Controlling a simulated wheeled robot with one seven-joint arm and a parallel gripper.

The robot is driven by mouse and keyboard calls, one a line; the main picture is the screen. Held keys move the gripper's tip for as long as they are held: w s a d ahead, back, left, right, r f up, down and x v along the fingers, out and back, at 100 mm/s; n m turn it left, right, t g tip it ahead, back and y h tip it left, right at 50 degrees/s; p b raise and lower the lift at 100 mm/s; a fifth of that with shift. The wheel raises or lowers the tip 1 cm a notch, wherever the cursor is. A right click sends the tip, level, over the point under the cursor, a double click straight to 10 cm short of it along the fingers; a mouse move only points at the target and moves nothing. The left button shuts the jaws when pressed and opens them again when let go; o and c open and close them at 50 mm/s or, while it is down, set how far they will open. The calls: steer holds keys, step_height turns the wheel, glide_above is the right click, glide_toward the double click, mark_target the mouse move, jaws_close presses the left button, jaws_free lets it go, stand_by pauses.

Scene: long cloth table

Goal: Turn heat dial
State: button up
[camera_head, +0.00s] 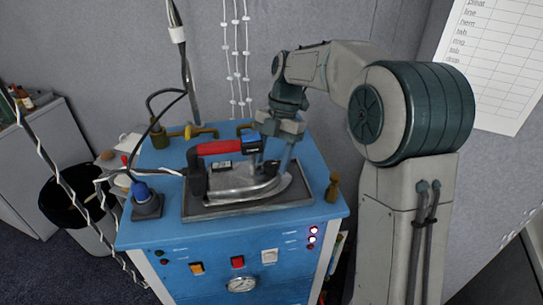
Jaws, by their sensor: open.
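A steam iron (238,186) with a red handle (219,147) rests on a dark plate (250,210) on top of a blue cabinet (320,197). My gripper (271,170) is open and points down at the iron's right front end, close to the blue end piece of the handle. Its fingers stand apart, and I cannot tell whether they touch the iron. I cannot make out the heat dial for certain; it may be hidden beneath the handle or behind my fingers. A small pale label or part (221,166) shows under the handle.
The cabinet front carries a round gauge (242,285), coloured switches (237,262) and lit lamps (313,231). A blue-topped part (141,191) stands at the left corner and a brass peg (333,188) at the right. Cords hang at left near a black-lined bin (72,212).

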steer(key=c, duration=1)
steer(key=shift+m, duration=0.3)
steer(key=m+b, duration=0.1)
steer(key=m, duration=0.1)
steer(key=m+t+y+b, duration=0.1)
steer(key=m+b, duration=0.1)
steer(key=shift+s+d+f, duration=0.15)
steer(key=m+t+b, duration=0.1)
steer(key=m+b, duration=0.1)
steer(key=m, duration=0.1)
steer(key=m+t+y+b, duration=0.1)
steer(key=m+b, duration=0.1)
steer(key=shift+s+m+t, duration=0.2)
steer(key=shift+m+t, duration=0.1)
steer(key=shift+m, duration=0.1)
steer(key=m+t+b, duration=0.1)
steer(key=m+b, duration=0.1)
steer(key=m, duration=0.2)
steer(key=shift+s+t, duration=0.15)
steer(key=shift+t, duration=0.25)
steer(key=shift+s+m+t+h+b, duration=0.1)
steer(key=shift+m+t+h+b, duration=0.25)
steer(key=shift+m, duration=1.05)
steer(key=shift+m+t+h+b, duration=0.15)
steer(key=shift+m+t+b, duration=0.35)
steer(key=shift+m, duration=0.9)
